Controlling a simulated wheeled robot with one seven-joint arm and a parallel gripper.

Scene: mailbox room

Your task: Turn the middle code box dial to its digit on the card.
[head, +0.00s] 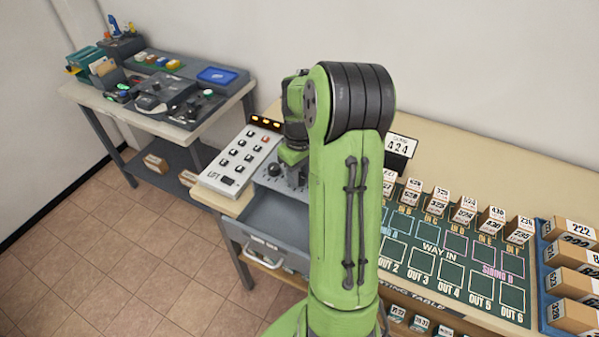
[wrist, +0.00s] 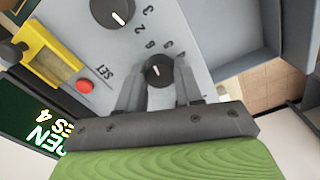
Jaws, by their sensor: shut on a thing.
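The grey code box (head: 262,178) stands at the left end of the long table, partly hidden by my arm. In the wrist view, a black dial (wrist: 157,72) with a white pointer mark sits between the fingers of my gripper (wrist: 158,90), which is shut on it. Small digits are printed around it, partly covered. Another black dial (wrist: 112,12) is further up, cut by the frame edge; I cannot tell which dial is the middle one. In the head view my arm hides my fingers.
A red button (wrist: 83,86) marked SET and a yellow part (wrist: 48,65) are close to the left of the dials. A white keypad panel (head: 240,160) stands left of the code box. A grey drawer (head: 275,222) lies below it. Boxes and a green mat (head: 428,243) fill the right.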

